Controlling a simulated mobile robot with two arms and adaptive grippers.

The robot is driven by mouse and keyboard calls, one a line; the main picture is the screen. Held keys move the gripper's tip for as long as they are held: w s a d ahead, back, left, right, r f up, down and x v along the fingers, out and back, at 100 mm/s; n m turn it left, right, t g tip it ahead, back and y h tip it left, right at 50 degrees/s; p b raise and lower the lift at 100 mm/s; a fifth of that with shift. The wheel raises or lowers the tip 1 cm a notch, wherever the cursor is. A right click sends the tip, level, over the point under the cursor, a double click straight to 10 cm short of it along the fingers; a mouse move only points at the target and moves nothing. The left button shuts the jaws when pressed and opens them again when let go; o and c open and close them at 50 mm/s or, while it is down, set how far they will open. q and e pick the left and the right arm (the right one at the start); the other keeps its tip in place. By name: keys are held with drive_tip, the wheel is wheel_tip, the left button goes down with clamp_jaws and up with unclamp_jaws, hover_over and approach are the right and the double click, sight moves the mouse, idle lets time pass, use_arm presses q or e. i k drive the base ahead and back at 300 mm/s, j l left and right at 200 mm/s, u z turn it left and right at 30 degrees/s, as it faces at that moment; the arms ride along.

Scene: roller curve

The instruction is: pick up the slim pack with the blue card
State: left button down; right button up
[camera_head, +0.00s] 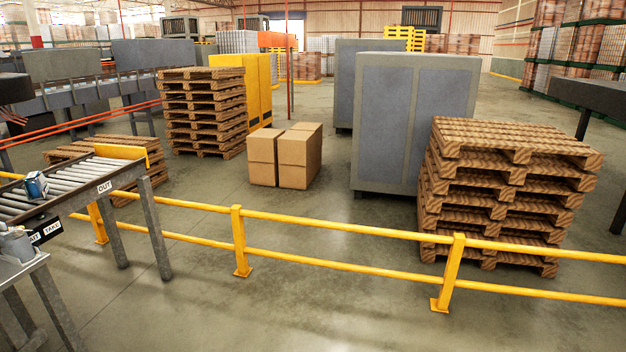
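A small blue and pale item (36,185) sits on the roller conveyor (85,180) at the left edge of the head view. It is too small to tell whether it is the slim pack with the blue card. No other thing in view shows clearly as that pack. Neither of my grippers can be made out in this view.
A grey table (35,262) with grey items on it stands at the lower left. A yellow rail (330,227) crosses the floor. Behind it are pallet stacks (505,190), cartons (300,158) and grey cabinets (415,120). The floor before the rail is clear.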

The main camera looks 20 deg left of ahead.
sight(37, 186)
drive_tip(key=i+u, duration=0.3)
drive_tip(key=i, duration=0.3)
drive_tip(key=i+l+u, duration=0.25)
drive_tip(key=i, duration=0.3)
drive_tip(key=i+l+u, duration=0.15)
drive_tip(key=i+u, duration=0.15)
drive_tip(key=i, duration=0.3)
drive_tip(key=i+j+u, duration=0.25)
drive_tip(key=u, duration=0.25)
drive_tip(key=i+u, duration=0.45)
drive_tip(key=i+l+u, duration=0.1)
drive_tip(key=i+u, duration=0.4)
drive_tip(key=i+j+u, duration=0.2)
drive_tip(key=i+j, duration=0.75)
drive_tip(key=j, duration=0.15)
